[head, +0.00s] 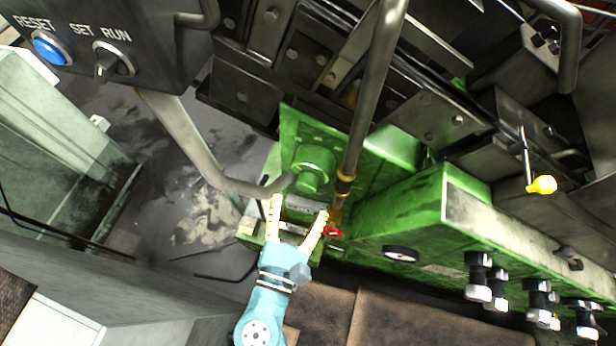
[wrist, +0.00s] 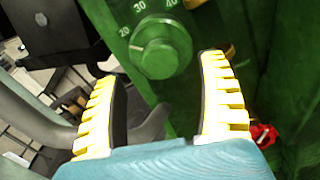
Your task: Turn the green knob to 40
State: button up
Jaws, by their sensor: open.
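The green knob (wrist: 162,46) is a round dial on a green panel in the wrist view. The marks 20, 30 and 40 stand around its upper left and top edge, 40 partly cut off by the frame. In the head view the green knob (head: 313,163) sticks out of the green machine face. My gripper (head: 298,213) has two yellow-padded fingers spread apart. It is in front of and below the knob in the head view, apart from it and empty. In the wrist view my gripper (wrist: 163,68) frames the knob's lower side.
A bent grey pipe (head: 205,165) passes just left of my gripper. A vertical metal rod (head: 372,90) and a red valve handle (head: 332,232) stand close on the right. A control box (head: 110,45) is at upper left.

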aim_at(306, 189)
jog(key=x, duration=0.6)
jog(key=shift+p, duration=0.3)
jog(key=c, duration=1.2)
